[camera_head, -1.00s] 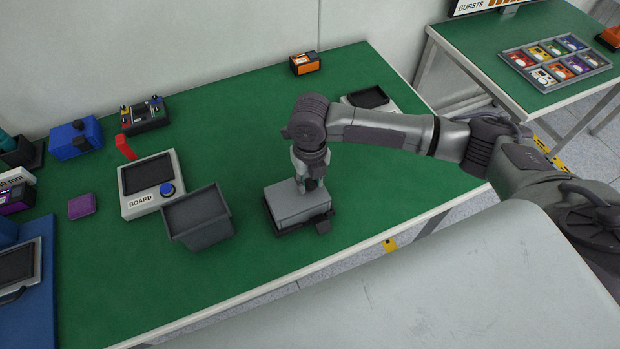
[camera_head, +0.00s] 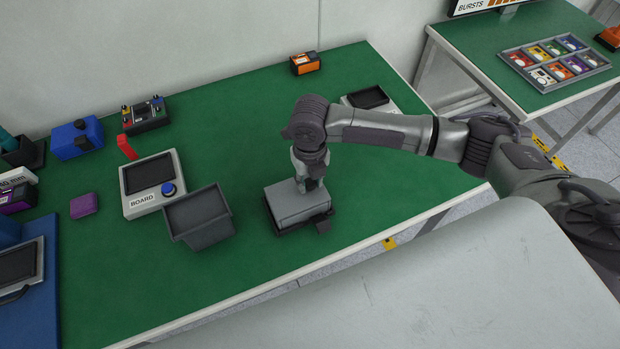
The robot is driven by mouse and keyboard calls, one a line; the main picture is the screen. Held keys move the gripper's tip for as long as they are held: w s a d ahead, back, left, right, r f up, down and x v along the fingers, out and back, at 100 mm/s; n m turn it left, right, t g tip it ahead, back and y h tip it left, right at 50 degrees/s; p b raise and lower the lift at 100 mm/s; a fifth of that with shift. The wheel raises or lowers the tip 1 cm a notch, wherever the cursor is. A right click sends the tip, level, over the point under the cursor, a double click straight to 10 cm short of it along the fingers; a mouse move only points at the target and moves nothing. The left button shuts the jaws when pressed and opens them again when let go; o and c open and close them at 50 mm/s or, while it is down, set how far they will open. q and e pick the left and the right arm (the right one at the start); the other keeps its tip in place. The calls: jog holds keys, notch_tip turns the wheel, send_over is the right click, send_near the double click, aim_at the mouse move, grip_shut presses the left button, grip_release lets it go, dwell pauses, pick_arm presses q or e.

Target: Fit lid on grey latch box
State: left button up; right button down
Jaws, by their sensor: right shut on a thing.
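The grey latch box (camera_head: 312,225) sits on the green table near its front edge, with its dark lower part and a dark latch showing at the front right. The grey lid (camera_head: 290,207) lies flat on top of it and looks roughly lined up; I cannot tell whether it is fully seated. My right gripper (camera_head: 308,187) points down at the lid's top and is shut on the lid, its fingertips partly hidden by the wrist. My left gripper is not in view.
An empty grey bin (camera_head: 199,216) stands left of the box. A grey tray device (camera_head: 369,99) lies behind my right arm. An orange device (camera_head: 305,63) is at the back. The table's front right is clear.

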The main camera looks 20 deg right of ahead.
jog(key=shift+r+p, duration=0.1)
jog(key=shift+p, duration=0.25)
jog(key=shift+f, duration=0.2)
dwell(1.0)
jog(key=shift+p, duration=0.55)
dwell(0.5)
jog(key=shift+c, duration=1.3)
grip_release()
jog(key=shift+r, duration=0.1)
jog(key=shift+r+p, duration=3.4)
jog(key=shift+p, duration=0.2)
